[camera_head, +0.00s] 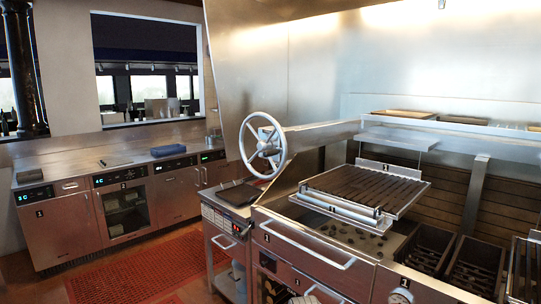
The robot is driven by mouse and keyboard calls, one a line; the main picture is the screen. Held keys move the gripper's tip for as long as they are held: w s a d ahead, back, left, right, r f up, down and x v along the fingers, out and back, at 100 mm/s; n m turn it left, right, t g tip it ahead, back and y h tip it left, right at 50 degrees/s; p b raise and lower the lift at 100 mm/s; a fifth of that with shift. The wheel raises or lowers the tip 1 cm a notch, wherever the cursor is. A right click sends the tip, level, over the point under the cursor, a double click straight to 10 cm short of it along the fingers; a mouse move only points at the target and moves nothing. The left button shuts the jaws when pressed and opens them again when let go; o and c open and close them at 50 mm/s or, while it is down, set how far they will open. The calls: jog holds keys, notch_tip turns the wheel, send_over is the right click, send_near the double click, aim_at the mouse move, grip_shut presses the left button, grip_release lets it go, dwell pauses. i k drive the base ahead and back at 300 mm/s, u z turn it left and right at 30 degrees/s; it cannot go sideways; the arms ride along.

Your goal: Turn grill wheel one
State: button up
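A silver spoked hand wheel (281,148) stands upright on the left end of a metal beam, above the left front of the char grill. Its rim, spokes and hub are in clear view. Below and to the right of it, a slatted grill grate (362,188) marked "1" sits over a bed with dark coals (352,236). My gripper is not in view, so its state and its distance from the wheel do not show. Nothing is seen touching the wheel.
A low metal unit (228,216) with a dark top stands left of the grill. Cabinets with ovens (124,205) line the left wall. Red floor matting (140,272) lies in the open floor between. Grill front handles (305,248) stick out. Dark bins (472,265) sit at right.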

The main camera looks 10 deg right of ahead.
aim_at(265, 147)
jog(key=z, duration=0.05)
jog(key=i, duration=1)
jog(key=u, duration=0.05)
